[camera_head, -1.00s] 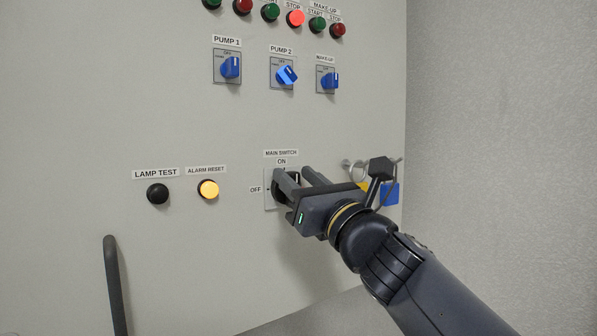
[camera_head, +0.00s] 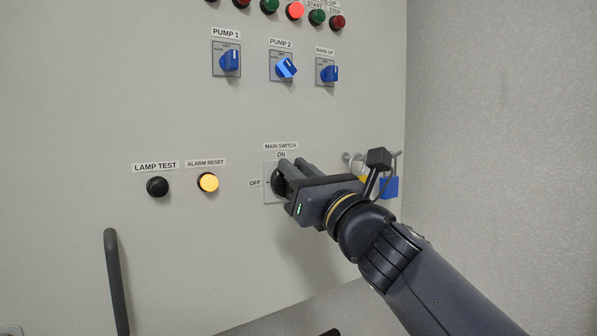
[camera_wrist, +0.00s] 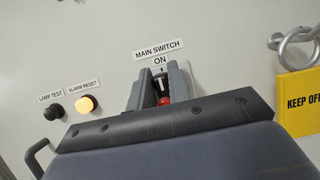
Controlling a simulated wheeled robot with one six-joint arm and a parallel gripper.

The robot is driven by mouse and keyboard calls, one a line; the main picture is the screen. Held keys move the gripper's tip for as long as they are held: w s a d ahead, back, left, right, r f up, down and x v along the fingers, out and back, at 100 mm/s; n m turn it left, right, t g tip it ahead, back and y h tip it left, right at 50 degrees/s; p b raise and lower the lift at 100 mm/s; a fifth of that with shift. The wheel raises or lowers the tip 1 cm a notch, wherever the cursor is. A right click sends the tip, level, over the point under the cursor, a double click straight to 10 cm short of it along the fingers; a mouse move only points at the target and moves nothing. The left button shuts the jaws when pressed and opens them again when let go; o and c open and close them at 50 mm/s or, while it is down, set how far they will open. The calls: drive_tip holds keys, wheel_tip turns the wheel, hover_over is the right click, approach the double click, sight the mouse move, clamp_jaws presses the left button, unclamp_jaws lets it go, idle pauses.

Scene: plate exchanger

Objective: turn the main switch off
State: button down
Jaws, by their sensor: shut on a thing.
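The main switch (camera_head: 279,183) is on the grey panel, below its "MAIN SWITCH" label, with "ON" above and "OFF" at its left. In the wrist view, a white mark on the switch knob points up toward "ON", and a small red part (camera_wrist: 164,101) shows between the fingers. My gripper (camera_head: 290,176) is at the switch, its two fingers on either side of the knob and shut on it. It also shows in the wrist view (camera_wrist: 162,93). The fingers hide most of the knob.
Left of the switch are the lit amber alarm reset button (camera_head: 208,183) and the black lamp test button (camera_head: 157,187). A blue padlock (camera_head: 389,188) and a yellow "KEEP OFF" tag (camera_wrist: 300,95) hang at the right. A door handle (camera_head: 116,283) stands lower left.

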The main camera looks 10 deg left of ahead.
drive_tip(key=shift+f, duration=0.2)
drive_tip(key=n+g+b, duration=0.1)
drive_tip(key=n+g, duration=0.1)
drive_tip(key=n, duration=0.2)
drive_tip(key=n+g+y+b, duration=0.1)
drive_tip(key=n+g, duration=0.1)
drive_tip(key=n, duration=0.2)
drive_tip(key=s+a+f+n+g+b, duration=0.1)
drive_tip(key=n+g, duration=0.1)
drive_tip(key=n, duration=0.2)
drive_tip(key=shift+n+y, duration=0.3)
drive_tip(key=shift+y, duration=0.1)
drive_tip(key=n+g, duration=0.1)
drive_tip(key=n, duration=0.4)
drive_tip(key=shift+s+a+f+g+h+b, duration=0.1)
drive_tip(key=shift+a+f+g+h+b, duration=0.1)
drive_tip(key=shift+g+h+b, duration=0.15)
drive_tip(key=shift+s+f+n+g+h+p, duration=0.1)
drive_tip(key=shift+n+g+h, duration=0.1)
drive_tip(key=shift+n, duration=0.55)
drive_tip(key=shift+w+f+n+g+h+p, duration=0.1)
drive_tip(key=shift+n+g+h, duration=0.15)
drive_tip(key=shift+n, duration=0.55)
drive_tip(key=shift+s+f+n+g+h+p, duration=0.1)
drive_tip(key=shift+n+g+h, duration=0.1)
drive_tip(key=shift+n, duration=0.55)
drive_tip(key=c, duration=1.3)
unclamp_jaws()
drive_tip(key=shift+d, duration=0.1)
